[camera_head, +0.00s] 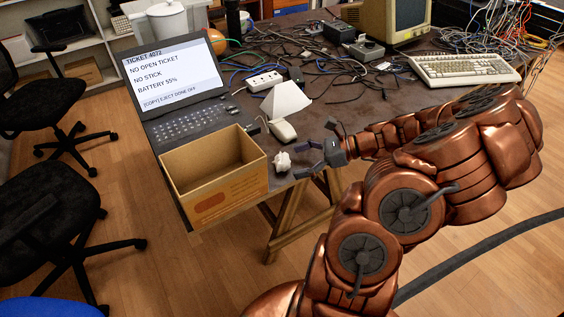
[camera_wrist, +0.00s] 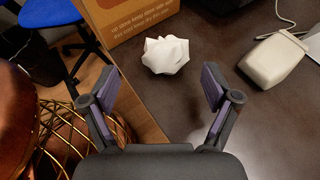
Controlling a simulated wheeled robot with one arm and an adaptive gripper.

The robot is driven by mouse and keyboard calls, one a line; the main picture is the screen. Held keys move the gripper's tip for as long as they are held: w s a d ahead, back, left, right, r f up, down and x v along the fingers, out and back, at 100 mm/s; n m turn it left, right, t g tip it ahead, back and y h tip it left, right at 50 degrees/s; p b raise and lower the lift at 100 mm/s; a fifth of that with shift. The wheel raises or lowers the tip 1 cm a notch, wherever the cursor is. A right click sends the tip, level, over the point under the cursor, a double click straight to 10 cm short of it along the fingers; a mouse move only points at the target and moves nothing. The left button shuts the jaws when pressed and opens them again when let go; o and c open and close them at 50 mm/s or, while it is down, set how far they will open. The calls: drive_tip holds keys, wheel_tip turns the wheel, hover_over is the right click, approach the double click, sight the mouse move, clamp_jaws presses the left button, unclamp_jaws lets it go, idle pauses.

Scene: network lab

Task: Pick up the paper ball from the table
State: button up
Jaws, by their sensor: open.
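The white crumpled paper ball (camera_head: 282,162) lies on the dark table (camera_head: 215,215) near its front edge, just right of a cardboard box. In the wrist view the paper ball (camera_wrist: 166,55) sits ahead of my gripper, roughly centred between the fingers and beyond their tips. My gripper (camera_head: 314,160) is to the right of the ball in the head view, apart from it. In the wrist view my gripper (camera_wrist: 160,85) has its two fingers spread wide with nothing between them.
An open cardboard box (camera_head: 215,180) stands left of the ball at the table edge. A white mouse (camera_head: 283,130) lies just behind it. A laptop (camera_head: 185,125), a power strip (camera_head: 264,81), tangled cables and a keyboard (camera_head: 462,68) fill the back. Black chairs (camera_head: 50,205) stand at left.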

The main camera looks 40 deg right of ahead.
sight(290, 161)
drive_tip(key=shift+w+x, duration=0.25)
drive_tip(key=shift+x, duration=2.25)
drive_tip(key=shift+d+r, duration=0.1)
drive_tip(key=shift+d, duration=0.1)
drive_tip(key=c, duration=0.8)
